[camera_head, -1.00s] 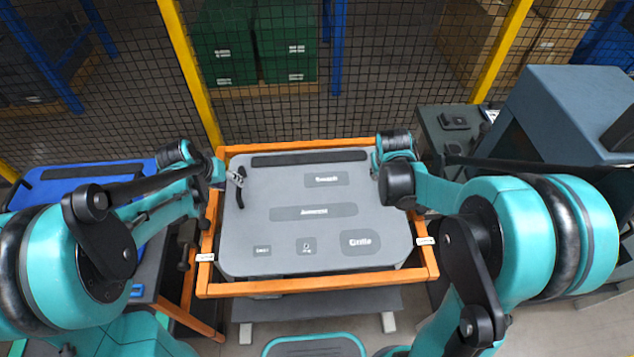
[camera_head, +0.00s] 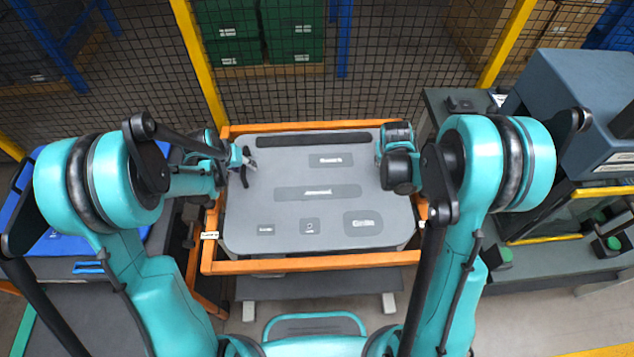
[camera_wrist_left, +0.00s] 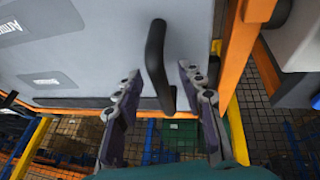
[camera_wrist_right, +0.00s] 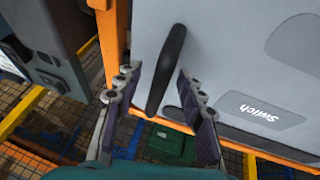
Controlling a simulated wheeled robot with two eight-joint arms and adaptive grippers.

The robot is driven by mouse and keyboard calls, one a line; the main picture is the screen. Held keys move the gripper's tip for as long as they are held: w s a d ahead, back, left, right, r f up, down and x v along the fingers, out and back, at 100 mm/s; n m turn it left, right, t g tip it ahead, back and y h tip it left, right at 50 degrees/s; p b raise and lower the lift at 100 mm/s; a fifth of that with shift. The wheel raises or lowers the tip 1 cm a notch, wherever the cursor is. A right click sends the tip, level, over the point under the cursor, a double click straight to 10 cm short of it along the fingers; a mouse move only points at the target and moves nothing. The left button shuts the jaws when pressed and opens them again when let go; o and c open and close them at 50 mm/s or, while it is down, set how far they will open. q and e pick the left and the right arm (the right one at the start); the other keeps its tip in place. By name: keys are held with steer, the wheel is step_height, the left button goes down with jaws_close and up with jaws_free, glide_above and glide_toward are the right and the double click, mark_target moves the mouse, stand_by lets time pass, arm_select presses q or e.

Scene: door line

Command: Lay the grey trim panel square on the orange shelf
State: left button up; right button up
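The grey trim panel (camera_head: 290,225) lies within the orange shelf's (camera_head: 320,264) frame, its front edge roughly along the front rail. I cannot tell whether it rests fully flat. It has a black handle at each side. My left gripper (camera_head: 249,163) is at the left handle; in the left wrist view its fingers (camera_wrist_left: 162,92) are apart on either side of the black handle (camera_wrist_left: 156,55). In the right wrist view my right gripper's fingers (camera_wrist_right: 158,97) are apart on either side of the other handle (camera_wrist_right: 168,65). My right arm hides that handle in the head view.
A blue panel (camera_head: 60,245) lies on a dark table at the left. A grey-blue machine (camera_head: 575,110) and dark bench stand at the right. A mesh fence with yellow posts (camera_head: 197,65) runs behind the shelf; green crates (camera_head: 292,30) are beyond it.

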arm_select(q)
steer(key=shift+w+f, duration=0.1)
steer(key=shift+f, duration=0.15)
arm_select(e)
steer(key=shift+w+f, duration=0.1)
steer(key=shift+f, duration=0.15)
arm_select(q)
jaws_close()
arm_select(e)
jaws_close()
arm_select(q)
steer(key=shift+r, duration=0.15)
arm_select(e)
steer(key=shift+r, duration=0.2)
